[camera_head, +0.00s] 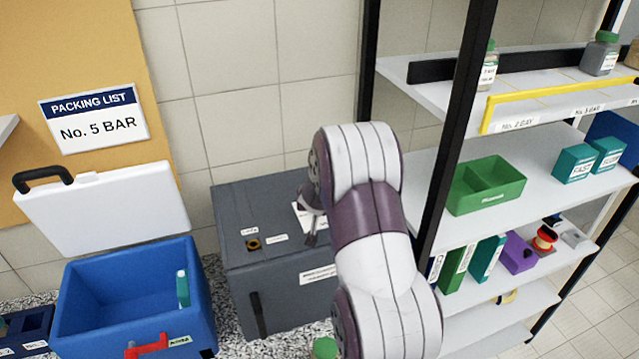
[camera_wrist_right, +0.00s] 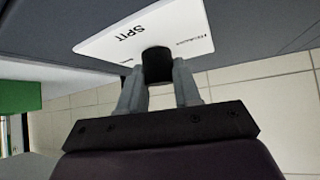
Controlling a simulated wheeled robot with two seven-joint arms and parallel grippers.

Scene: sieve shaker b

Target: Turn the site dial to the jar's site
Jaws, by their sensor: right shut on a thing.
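The site dial (camera_wrist_right: 157,65) is a black knob on a white plate (camera_wrist_right: 115,47) that reads "SPIT", with smaller lettering at other edges. My right gripper (camera_wrist_right: 158,82) is shut on the dial, one finger on each side. Where the dial points cannot be told. In the head view my right gripper (camera_head: 313,228) is at the plate (camera_head: 300,212) on top of the grey box (camera_head: 232,205), and my arm hides part of it. A jar with a green lid (camera_head: 325,347) shows at the bottom edge, mostly out of view. My left gripper is not in view.
A packing list (camera_head: 95,118) reads "No. 5 BAR". An open blue case (camera_head: 75,305) stands left of the grey box. A black shelf post (camera_head: 452,130) stands close to my arm. More jars (camera_head: 488,70) (camera_head: 600,55) and a green tray (camera_head: 486,186) are on the shelves.

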